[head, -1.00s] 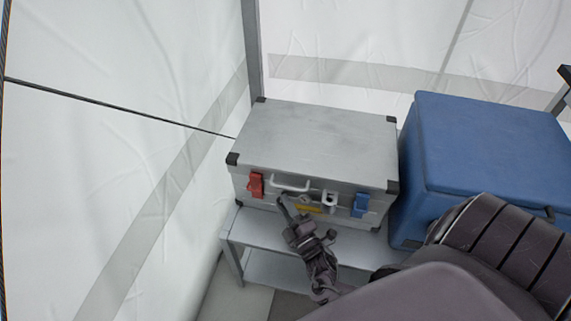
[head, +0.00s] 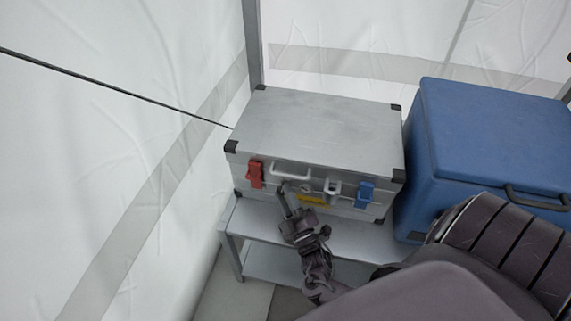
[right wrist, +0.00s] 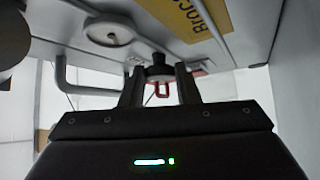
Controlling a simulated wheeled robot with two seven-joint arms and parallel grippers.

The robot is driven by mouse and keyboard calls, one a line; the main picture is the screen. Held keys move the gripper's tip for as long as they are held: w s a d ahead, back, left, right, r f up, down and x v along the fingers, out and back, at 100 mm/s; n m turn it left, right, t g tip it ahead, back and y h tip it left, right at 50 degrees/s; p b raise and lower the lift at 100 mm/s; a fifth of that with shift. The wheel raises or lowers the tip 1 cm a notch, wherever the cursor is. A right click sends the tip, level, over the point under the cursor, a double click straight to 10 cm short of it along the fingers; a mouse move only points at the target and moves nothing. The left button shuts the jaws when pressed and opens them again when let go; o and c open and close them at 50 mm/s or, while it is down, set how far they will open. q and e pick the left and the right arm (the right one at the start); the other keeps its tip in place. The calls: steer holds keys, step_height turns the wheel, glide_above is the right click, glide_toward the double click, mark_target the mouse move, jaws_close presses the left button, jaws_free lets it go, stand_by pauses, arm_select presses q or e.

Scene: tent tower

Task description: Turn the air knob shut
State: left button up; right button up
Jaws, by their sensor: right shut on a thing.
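A grey metal case (head: 315,122) stands with its lid closed. Its front carries a red latch (head: 255,174), a pale handle (head: 290,173), a blue latch (head: 365,194) and a yellow label (head: 312,199). My right gripper (head: 283,191) reaches the case front just below the handle. In the right wrist view its two fingers (right wrist: 159,86) are shut on a small dark knob (right wrist: 159,72), the air knob, which stands out from the case front. In the head view the fingers hide this knob. How far it is turned cannot be told. My left gripper is not in view.
The case rests on a low grey table (head: 255,226) by the white tent wall. A blue cool box (head: 490,135) stands close at its right. A round pale disc (right wrist: 109,31) and the handle (right wrist: 88,88) are near my right fingers.

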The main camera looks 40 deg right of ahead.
steer(key=o, duration=0.9)
steer(key=shift+o, duration=0.2)
